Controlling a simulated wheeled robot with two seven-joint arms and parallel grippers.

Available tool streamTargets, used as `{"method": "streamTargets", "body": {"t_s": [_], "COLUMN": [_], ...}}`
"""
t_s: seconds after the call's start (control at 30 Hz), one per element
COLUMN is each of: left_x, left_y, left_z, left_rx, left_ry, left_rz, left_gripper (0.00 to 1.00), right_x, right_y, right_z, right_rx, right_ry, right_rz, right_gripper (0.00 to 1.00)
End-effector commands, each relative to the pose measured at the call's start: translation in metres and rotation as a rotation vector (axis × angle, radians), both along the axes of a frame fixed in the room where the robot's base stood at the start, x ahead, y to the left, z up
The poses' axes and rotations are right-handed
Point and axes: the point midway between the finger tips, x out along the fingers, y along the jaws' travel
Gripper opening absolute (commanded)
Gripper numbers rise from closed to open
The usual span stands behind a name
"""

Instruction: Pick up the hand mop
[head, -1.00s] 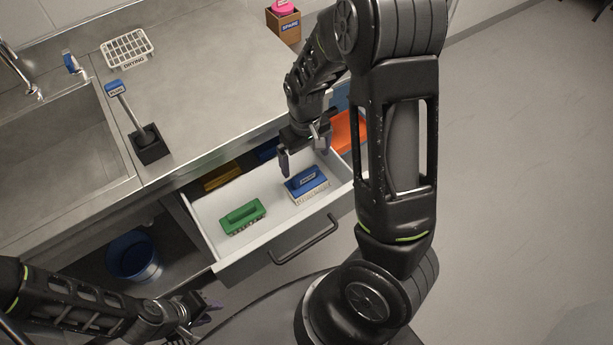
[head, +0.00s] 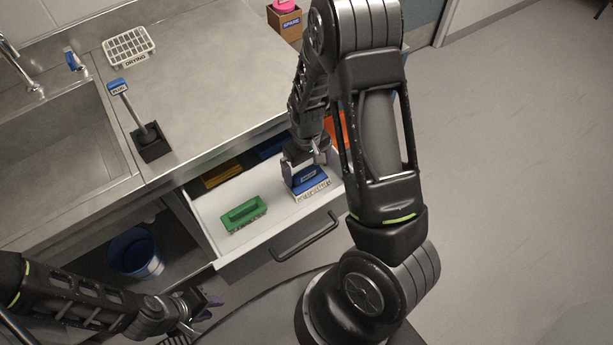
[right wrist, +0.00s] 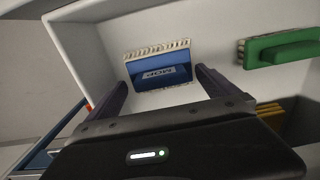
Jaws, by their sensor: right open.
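The hand mop looks to be the blue block with a pale fringe and a label (head: 311,184), lying in the right part of the open drawer (head: 265,243). It also shows in the right wrist view (right wrist: 157,71), beyond my fingertips and between their lines. My right gripper (head: 303,168) is over the drawer at the mop, partly covering it in the head view. In the right wrist view its two fingers (right wrist: 162,82) are spread with nothing between them. My left gripper (head: 207,305) is low at the left, in front of the cabinet, away from the mop; its jaw opening is unclear.
A green-handled brush (head: 243,213) lies left of the mop in the drawer. The drawer walls and the counter edge (head: 236,147) are close to my right arm. Yellow (head: 222,172) and orange items are behind. A blue bucket (head: 135,253) stands under the sink.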

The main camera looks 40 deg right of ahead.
Motion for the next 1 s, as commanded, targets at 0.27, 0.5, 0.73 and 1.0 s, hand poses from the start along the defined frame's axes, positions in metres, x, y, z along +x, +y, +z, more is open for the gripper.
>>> {"method": "streamTargets", "body": {"t_s": [0.27, 0.5, 0.73, 1.0], "left_x": [0.000, 0.000, 0.000, 0.000], "left_y": [0.000, 0.000, 0.000, 0.000], "left_z": [0.001, 0.001, 0.001, 0.001], "left_rx": [0.001, 0.001, 0.001, 0.001], "left_ry": [0.001, 0.001, 0.001, 0.001], "left_rz": [0.001, 0.001, 0.000, 0.000], "left_gripper": [0.33, 0.33, 0.33, 0.33], "right_x": [0.001, 0.000, 0.000, 0.000], "right_y": [0.000, 0.000, 0.000, 0.000], "right_z": [-0.017, -0.017, -0.017, -0.017], "right_rx": [0.001, 0.001, 0.001, 0.001], "right_ry": [-0.002, -0.001, -0.001, -0.001], "right_rz": [-0.001, -0.001, -0.001, -0.001], "right_gripper": [0.98, 0.98, 0.98, 0.78]}}
